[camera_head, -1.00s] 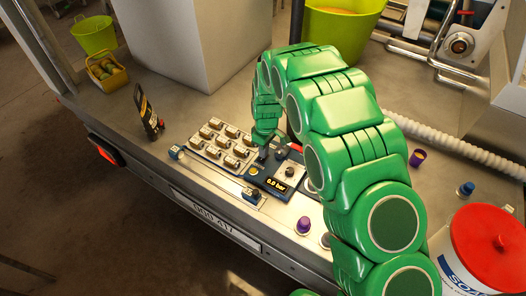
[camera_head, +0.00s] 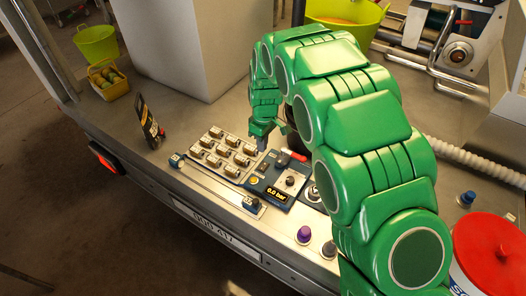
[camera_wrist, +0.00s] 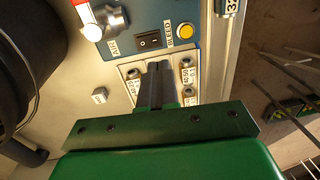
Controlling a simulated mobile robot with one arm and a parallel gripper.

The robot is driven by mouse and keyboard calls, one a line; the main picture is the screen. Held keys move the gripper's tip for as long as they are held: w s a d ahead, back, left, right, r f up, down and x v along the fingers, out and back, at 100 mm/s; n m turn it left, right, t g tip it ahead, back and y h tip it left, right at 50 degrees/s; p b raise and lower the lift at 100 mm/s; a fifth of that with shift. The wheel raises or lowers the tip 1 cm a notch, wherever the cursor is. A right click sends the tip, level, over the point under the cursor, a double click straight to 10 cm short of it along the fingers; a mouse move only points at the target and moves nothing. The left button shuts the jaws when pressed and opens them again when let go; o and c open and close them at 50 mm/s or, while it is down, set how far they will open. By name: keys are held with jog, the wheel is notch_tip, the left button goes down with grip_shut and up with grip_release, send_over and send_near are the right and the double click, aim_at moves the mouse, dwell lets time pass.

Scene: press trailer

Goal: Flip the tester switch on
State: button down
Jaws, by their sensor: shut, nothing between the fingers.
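The tester is a blue panel (camera_head: 283,187) with a "0.0 bar" display, lying on the metal bench. Its black rocker switch (camera_wrist: 148,41) shows in the wrist view between the "AIR" label and a yellow button (camera_wrist: 186,31) marked "BLEED". I cannot tell which side of the rocker is pressed. A red-tipped lever (camera_wrist: 85,20) sits beside it, and it also shows in the head view (camera_head: 293,155). My gripper (camera_wrist: 160,67) is shut and empty. Its fingertips appear over the edge of the nozzle plate (camera_wrist: 128,72), next to the switch but apart from it in the picture.
The plate with several brass fittings (camera_head: 222,152) lies left of the tester. A purple knob (camera_head: 304,234) is near the front edge. A red-lidded tub (camera_head: 492,240) stands right, and a yellow basket (camera_head: 108,82) at the back left.

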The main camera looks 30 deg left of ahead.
jog(key=r, duration=0.4)
jog(key=shift+s+r, duration=0.1)
jog(key=shift+s, duration=0.15)
jog(key=shift+d, duration=0.1)
jog(key=s+d+r+m, duration=0.1)
jog(key=d+r+m, duration=0.3)
jog(key=d, duration=0.7)
jog(key=s+d+r+m, duration=0.2)
jog(key=d+r, duration=0.5)
jog(key=d, duration=0.3)
jog(key=s+d+r+m, duration=0.1)
jog(key=d+r+m, duration=0.3)
jog(key=d, duration=0.7)
jog(key=s+d+r+m, duration=0.1)
jog(key=s+d+m, duration=0.3)
jog(key=s+d, duration=0.4)
jog(key=s+d+r+m, duration=0.2)
jog(key=s+d+m, duration=0.2)
jog(key=s+d, duration=0.5)
jog(key=s, duration=0.6)
jog(key=shift+d+r+g, duration=0.2)
jog(key=shift+d+g, duration=0.1)
jog(key=shift+g, duration=0.1)
